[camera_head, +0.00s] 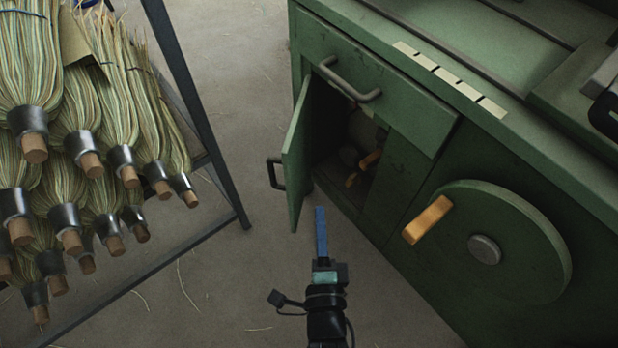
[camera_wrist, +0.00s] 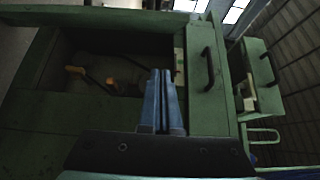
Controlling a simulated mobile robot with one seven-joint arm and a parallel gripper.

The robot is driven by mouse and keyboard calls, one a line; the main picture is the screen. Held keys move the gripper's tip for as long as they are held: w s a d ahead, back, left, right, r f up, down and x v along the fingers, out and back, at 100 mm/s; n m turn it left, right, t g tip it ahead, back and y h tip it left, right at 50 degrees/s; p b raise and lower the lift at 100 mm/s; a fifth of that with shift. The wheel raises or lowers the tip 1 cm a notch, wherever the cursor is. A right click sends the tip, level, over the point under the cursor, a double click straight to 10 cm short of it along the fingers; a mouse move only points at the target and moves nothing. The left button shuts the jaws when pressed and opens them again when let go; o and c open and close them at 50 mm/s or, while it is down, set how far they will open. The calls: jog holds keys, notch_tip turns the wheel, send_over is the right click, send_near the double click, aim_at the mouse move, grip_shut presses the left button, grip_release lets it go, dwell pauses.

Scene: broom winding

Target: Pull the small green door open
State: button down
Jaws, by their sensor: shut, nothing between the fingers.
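The small green door (camera_head: 298,160) stands swung open at the left of the cabinet in the head view, with its dark handle (camera_head: 275,173) on the outer face. My gripper (camera_head: 320,210) is shut and empty, its blue fingers just right of the door's lower free edge, on its inner side. No contact is clear. In the wrist view my blue fingers (camera_wrist: 162,72) are together in front of the open compartment. A green panel at the top of that view (camera_wrist: 90,15) appears to be the door.
The green cabinet's dark compartment (camera_head: 350,145) holds orange-handled tools (camera_head: 371,159). A drawer with a handle (camera_head: 350,82) is above it. A green wheel with a wooden knob (camera_head: 428,219) is at right. A rack of brooms (camera_head: 90,163) stands left. The floor between is mostly clear.

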jog(key=b, duration=0.2)
send_near(291, 162)
jog(key=w+d, duration=0.5)
jog(key=w, duration=0.1)
jog(key=shift+w+a+r+p, duration=0.15)
jog(key=shift+a+p, duration=0.1)
jog(key=shift+a, duration=0.7)
jog(key=shift+w+a+r+p, duration=0.1)
jog(key=shift+a+p, duration=0.15)
jog(key=shift+a, duration=0.65)
jog(key=shift+a, duration=0.15)
